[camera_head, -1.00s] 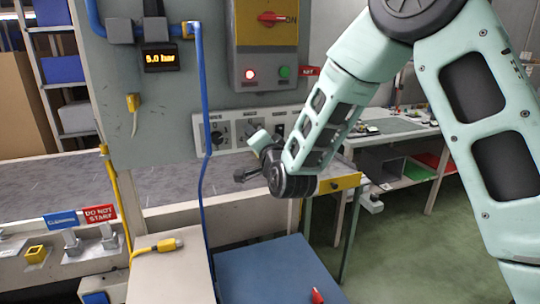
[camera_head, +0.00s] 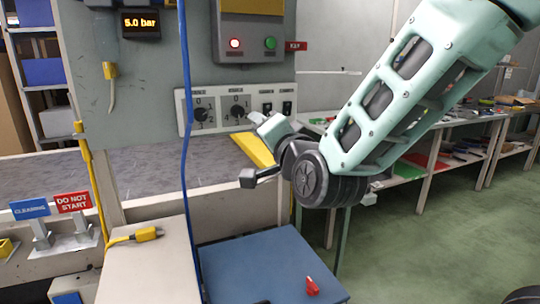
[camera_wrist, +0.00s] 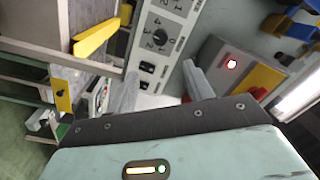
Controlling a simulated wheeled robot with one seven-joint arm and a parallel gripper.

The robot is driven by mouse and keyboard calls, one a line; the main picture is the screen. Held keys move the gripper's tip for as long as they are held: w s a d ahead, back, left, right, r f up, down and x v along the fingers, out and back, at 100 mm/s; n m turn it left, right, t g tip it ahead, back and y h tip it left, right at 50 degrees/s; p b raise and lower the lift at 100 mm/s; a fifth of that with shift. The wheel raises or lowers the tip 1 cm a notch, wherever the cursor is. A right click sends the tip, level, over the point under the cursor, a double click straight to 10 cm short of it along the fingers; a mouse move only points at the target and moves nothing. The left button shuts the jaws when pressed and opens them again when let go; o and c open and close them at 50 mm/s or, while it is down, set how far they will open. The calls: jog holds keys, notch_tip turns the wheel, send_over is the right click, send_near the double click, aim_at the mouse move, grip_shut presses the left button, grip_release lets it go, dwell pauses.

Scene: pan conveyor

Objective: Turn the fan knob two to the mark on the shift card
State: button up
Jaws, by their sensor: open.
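Two dial knobs, a left one (camera_head: 203,113) and a right one (camera_head: 237,110), sit on a pale control panel (camera_head: 220,123) on the grey wall. Their labels are too small for me to read, so I cannot tell which is fan knob two. One dial (camera_wrist: 157,40) with numerals shows in the wrist view. My gripper (camera_head: 262,120) is in front of the panel's lower right, apart from both knobs. In the wrist view its two fingers (camera_wrist: 160,74) are spread with nothing between them, facing the panel near the switches. I cannot make out the shift card.
Two black switches (camera_head: 277,107) are right of the knobs. Above is a box with a red light (camera_head: 235,43) and green button (camera_head: 270,43). A blue hose (camera_head: 187,160) hangs left of the panel. A yellow bar (camera_head: 253,149) and a blue-topped cabinet (camera_head: 265,265) lie below.

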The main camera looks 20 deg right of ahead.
jog(key=shift+s+f+b, duration=0.1)
jog(key=shift+s+b, duration=0.95)
jog(key=shift+b, duration=0.4)
jog(key=s+a+f+n+g+y, duration=0.2)
jog(key=s+a+f+n+g, duration=0.25)
jog(key=f, duration=0.25)
jog(key=s+a+f+n+g+y, duration=0.2)
jog(key=s+a+f+n+g, duration=0.25)
jog(key=a+f, duration=0.2)
jog(key=s+d+f+n+g+h, duration=0.2)
jog(key=s+f+n+g, duration=0.25)
jog(key=s, duration=0.35)
jog(key=s+d+f+n+g+h, duration=0.2)
jog(key=s+f+n+g, duration=0.25)
jog(key=s, duration=0.35)
notch_tip(320, 180, up, 16)
jog(key=p, duration=1.5)
jog(key=shift+s+f+n+g, duration=0.15)
jog(key=shift+s+n+g, duration=0.05)
jog(key=shift+n+g, duration=0.1)
